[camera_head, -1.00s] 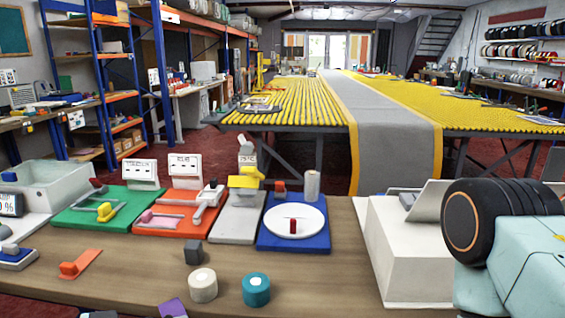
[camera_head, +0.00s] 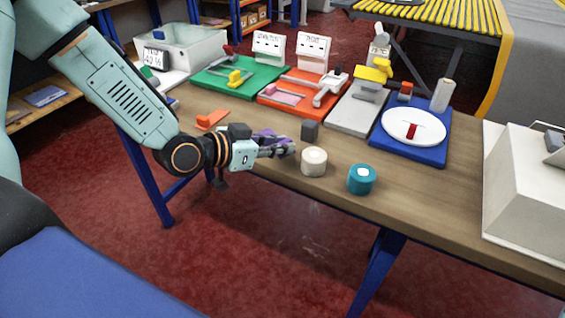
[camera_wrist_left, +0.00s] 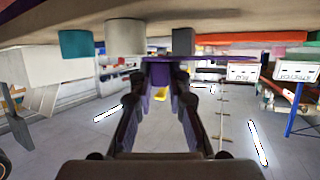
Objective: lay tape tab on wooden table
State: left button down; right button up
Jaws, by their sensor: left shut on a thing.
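A purple piece, which looks to be the tape tab (camera_head: 270,138), is at the front edge of the wooden table (camera_head: 420,205). My left gripper (camera_head: 284,149) is shut on it. In the left wrist view, which is upside down, the purple tab (camera_wrist_left: 158,74) sits between the fingertips of the left gripper (camera_wrist_left: 162,88). I cannot tell whether the tab touches the tabletop. My right gripper is not in view.
A white roll (camera_head: 314,162), a teal roll (camera_head: 362,179) and a dark grey block (camera_head: 310,131) stand right of the gripper. An orange piece (camera_head: 212,119) lies behind it. Green (camera_head: 212,80), orange-red and blue stations line the back. The front right tabletop is bare.

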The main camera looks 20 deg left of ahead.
aim_at(262, 134)
pick_arm(q)
jog(key=w+a+r+n+y, duration=0.1)
jog(key=w, duration=0.1)
jog(key=w+a+r+n+t+y+p, duration=0.1)
jog(key=w+a+y, duration=0.1)
jog(key=w+a+r+n+y, duration=0.1)
jog(key=w+a+n, duration=0.1)
jog(key=shift+w+a+r+y, duration=0.1)
jog(key=shift+a+y, duration=0.05)
jog(key=shift+y, duration=0.15)
jog(key=shift+n+t+y, duration=0.3)
jog(key=shift+n+y, duration=0.1)
jog(key=shift+n, duration=0.1)
jog(key=f+b, duration=0.4)
jog(key=a+f+b, duration=0.1)
jog(key=f+b, duration=0.1)
jog(key=shift+w+f, duration=0.3)
jog(key=shift+w, duration=0.05)
jog(key=shift+r, duration=0.1)
jog(key=shift+f+b, duration=0.35)
jog(key=shift+f, duration=0.25)
jog(key=c, duration=1.2)
grip_release()
